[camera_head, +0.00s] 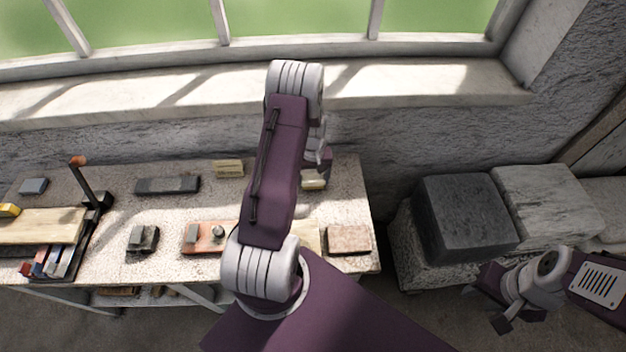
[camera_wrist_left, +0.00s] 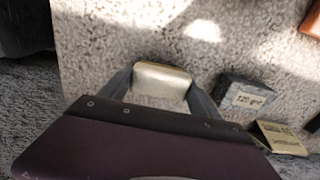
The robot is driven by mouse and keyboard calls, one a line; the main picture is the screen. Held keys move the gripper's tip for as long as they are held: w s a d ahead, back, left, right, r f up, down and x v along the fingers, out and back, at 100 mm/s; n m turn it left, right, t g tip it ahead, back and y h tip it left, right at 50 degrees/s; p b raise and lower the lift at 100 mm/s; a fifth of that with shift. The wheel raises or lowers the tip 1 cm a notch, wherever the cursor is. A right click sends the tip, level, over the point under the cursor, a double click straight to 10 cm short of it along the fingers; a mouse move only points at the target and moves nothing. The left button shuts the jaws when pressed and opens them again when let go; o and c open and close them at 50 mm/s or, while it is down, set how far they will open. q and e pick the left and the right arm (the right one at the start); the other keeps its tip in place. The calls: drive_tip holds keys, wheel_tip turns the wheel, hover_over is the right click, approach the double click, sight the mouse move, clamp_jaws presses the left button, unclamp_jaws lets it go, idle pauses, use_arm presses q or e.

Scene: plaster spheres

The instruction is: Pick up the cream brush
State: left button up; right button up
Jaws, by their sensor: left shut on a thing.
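The cream brush (camera_wrist_left: 160,82) shows as a small cream block between the two fingers of my left gripper (camera_wrist_left: 160,95) in the left wrist view. The fingers press on its two ends, and its near side is hidden by the gripper body. In the head view the brush (camera_head: 314,184) is at the back right of the worktable, below my left gripper (camera_head: 315,176). I cannot tell whether it touches the tabletop. My right gripper (camera_head: 512,318) hangs low at the right, away from the table; its jaw opening is unclear.
The speckled worktable (camera_head: 345,205) carries a red tray (camera_head: 205,238), a brown block (camera_head: 349,239), a dark bar (camera_head: 168,185) and a labelled box (camera_head: 229,168). A grit block (camera_wrist_left: 245,95) lies right of the brush. Stone blocks (camera_head: 463,218) stand right of the table.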

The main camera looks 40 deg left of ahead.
sight(312, 181)
use_arm(q)
drive_tip(key=r, duration=0.1)
drive_tip(key=s+r, duration=0.1)
drive_tip(key=r, duration=0.2)
drive_tip(key=shift+s+d+r+b, duration=0.1)
drive_tip(key=shift+s+d+b, duration=0.05)
drive_tip(key=shift+d+b, duration=0.2)
drive_tip(key=s+d+r, duration=0.4)
drive_tip(key=s+r, duration=0.2)
drive_tip(key=s, duration=0.3)
drive_tip(key=shift+s+d+b, duration=0.2)
drive_tip(key=shift+b, duration=0.15)
drive_tip(key=shift+r, duration=0.1)
drive_tip(key=o, duration=0.6)
drive_tip(key=shift+c, duration=0.2)
drive_tip(key=c, duration=0.4)
drive_tip(key=shift+o, duration=0.2)
